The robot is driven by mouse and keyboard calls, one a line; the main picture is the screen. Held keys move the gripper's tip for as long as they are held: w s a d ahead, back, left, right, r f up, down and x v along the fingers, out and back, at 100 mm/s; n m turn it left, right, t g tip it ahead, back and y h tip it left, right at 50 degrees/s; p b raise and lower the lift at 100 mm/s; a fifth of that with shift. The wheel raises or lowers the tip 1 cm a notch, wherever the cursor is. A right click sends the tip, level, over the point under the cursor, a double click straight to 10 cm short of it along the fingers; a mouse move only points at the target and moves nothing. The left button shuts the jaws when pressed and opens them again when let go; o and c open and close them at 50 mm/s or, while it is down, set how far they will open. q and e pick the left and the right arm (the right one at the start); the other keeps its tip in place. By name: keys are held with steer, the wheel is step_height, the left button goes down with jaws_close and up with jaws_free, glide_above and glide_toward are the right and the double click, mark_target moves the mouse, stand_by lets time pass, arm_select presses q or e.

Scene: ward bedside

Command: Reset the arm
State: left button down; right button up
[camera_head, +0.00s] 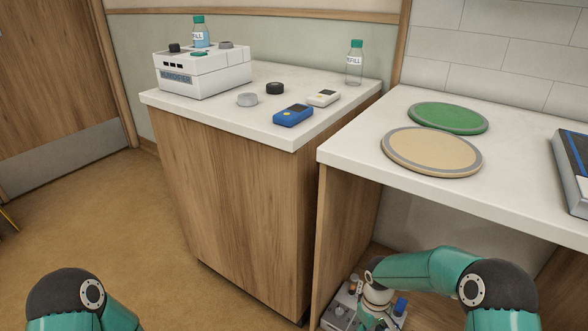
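My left arm (80,298) shows only as a dark and teal joint at the bottom left edge. Its gripper is out of the picture. My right arm (440,268) comes in at the bottom right. It runs left to a pale joint and then bends down past the bottom edge, in front of the open space under the right counter. Its gripper is not visible, so I cannot see its fingers or any held thing. Neither visible arm part is seen touching anything on the counters.
The left cabinet top (330,85) carries a white box (205,75), refill bottles, small round caps, and blue (293,115) and white handheld devices. The right counter (370,115) holds green (448,117) and tan (430,150) round mats and a grey-blue device (575,165).

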steer(key=s+a+r+m+t+y+p, duration=0.1)
steer(key=s+a+r+m+y+p, duration=0.1)
steer(key=s+r+p, duration=0.7)
steer(key=s+a+r+m+t+y+p, duration=0.1)
steer(key=s+a+r+m+p, duration=0.3)
steer(key=s+r+p, duration=0.6)
steer(key=shift+s+a+m+y+p, duration=0.4)
steer(key=shift+s+m+y+p, duration=0.3)
steer(key=shift+p, duration=1.35)
steer(key=shift+s+r, duration=0.1)
